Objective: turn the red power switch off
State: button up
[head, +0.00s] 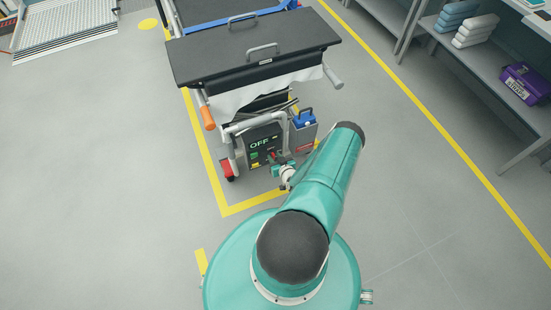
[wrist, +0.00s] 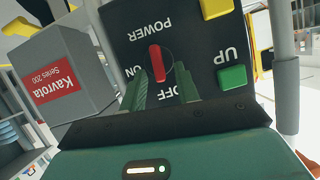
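The red power switch (wrist: 155,63) is a narrow red handle on a dark control panel (wrist: 205,52), close up in the wrist view. It stands nearly upright in the picture, with upside-down POWER above, ON at lower left and OFF at lower right. Which mark it points to is unclear. My gripper (wrist: 161,70) is open, one finger on each side of the switch's lower part. Contact cannot be told.
A green UP button (wrist: 231,77) and a yellow button (wrist: 216,7) sit beside the switch. A grey Kavrota box (wrist: 65,80) stands left in the wrist view. The black-topped cart (head: 255,52) rises behind the panel. Floor (head: 120,130) at left is clear.

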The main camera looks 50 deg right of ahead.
grip_shut()
jog(key=shift+w+a+n+g+h, duration=0.15)
jog(key=shift+n+g+h, duration=0.15)
jog(key=shift+n, duration=0.2)
jog(key=shift+o, duration=0.6)
grip_release()
jog(key=v, duration=1.4)
jog(key=shift+f, duration=0.1)
